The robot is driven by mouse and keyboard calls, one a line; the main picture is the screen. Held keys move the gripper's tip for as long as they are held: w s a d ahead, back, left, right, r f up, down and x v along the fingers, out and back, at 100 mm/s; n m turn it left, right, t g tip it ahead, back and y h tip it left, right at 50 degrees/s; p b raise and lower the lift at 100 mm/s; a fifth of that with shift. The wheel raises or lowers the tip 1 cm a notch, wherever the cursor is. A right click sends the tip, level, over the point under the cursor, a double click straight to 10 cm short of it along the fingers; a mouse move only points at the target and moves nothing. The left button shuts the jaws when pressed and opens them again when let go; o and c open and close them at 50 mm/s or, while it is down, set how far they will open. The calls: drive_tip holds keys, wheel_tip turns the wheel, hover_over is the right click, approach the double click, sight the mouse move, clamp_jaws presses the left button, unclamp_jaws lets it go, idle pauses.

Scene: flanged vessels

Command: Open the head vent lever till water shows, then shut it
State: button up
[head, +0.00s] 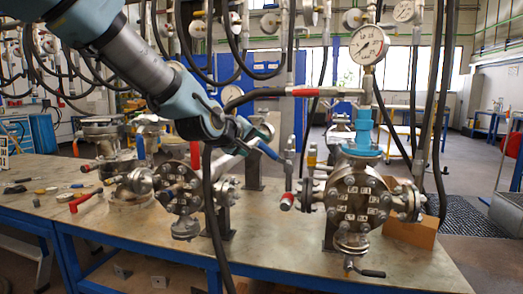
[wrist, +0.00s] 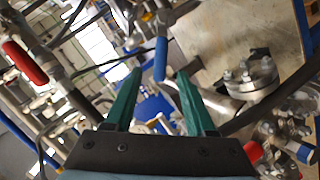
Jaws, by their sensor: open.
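My gripper (head: 262,131) is open and stands above the flanged vessels, left of the right-hand vessel (head: 357,205). In the wrist view its two green fingers (wrist: 160,73) are apart. A blue lever handle (wrist: 160,59) shows between the fingertips, its near end lined up with the gap; I cannot tell its exact depth. In the head view the blue handle (head: 268,150) is just below the fingers. A red-sleeved handle (head: 303,92) is on the line above the right vessel. I cannot tell which lever is the head vent; no water is visible.
A pressure gauge (head: 369,45) rises over the right vessel's blue neck (head: 367,132). Black hoses hang close to my arm. Another flanged vessel (head: 178,187) stands left. Loose tools (head: 50,189) lie on the left of the bench (head: 290,262); its front is mostly clear.

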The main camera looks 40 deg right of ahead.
sight(274, 155)
drive_tip(key=shift+s+a, duration=0.1)
drive_tip(key=shift+a, duration=0.05)
drive_tip(key=shift+c, duration=0.7)
drive_tip(key=w+f+n+b, duration=0.1)
drive_tip(key=f, duration=0.1)
drive_tip(key=w+f+n+h+b, duration=0.1)
drive_tip(key=f, duration=0.1)
drive_tip(key=w+f+n+b, duration=0.1)
drive_tip(key=f, duration=0.1)
drive_tip(key=shift+w+h, duration=0.1)
drive_tip(key=shift+h, duration=0.3)
drive_tip(key=c, duration=0.5)
drive_tip(key=f+n+h+b, duration=0.1)
drive_tip(key=a+f+n+h+b, duration=0.1)
drive_tip(key=f, duration=0.1)
drive_tip(key=w+f+n+b, duration=0.1)
drive_tip(key=f, duration=0.1)
drive_tip(key=shift+w+a+n+h, duration=0.1)
drive_tip(key=shift+a+n+h, duration=0.1)
drive_tip(key=shift+n+h, duration=0.15)
clamp_jaws()
drive_tip(key=s+a+f+n+h+b, duration=0.1)
drive_tip(key=a+f+n+h+b, duration=0.15)
drive_tip(key=a+n+h, duration=0.35)
drive_tip(key=d+r+n+p, duration=0.1)
drive_tip(key=d+r, duration=0.7)
drive_tip(key=d, duration=0.2)
drive_tip(key=shift+d+p, duration=0.3)
drive_tip(key=shift+p, duration=0.1)
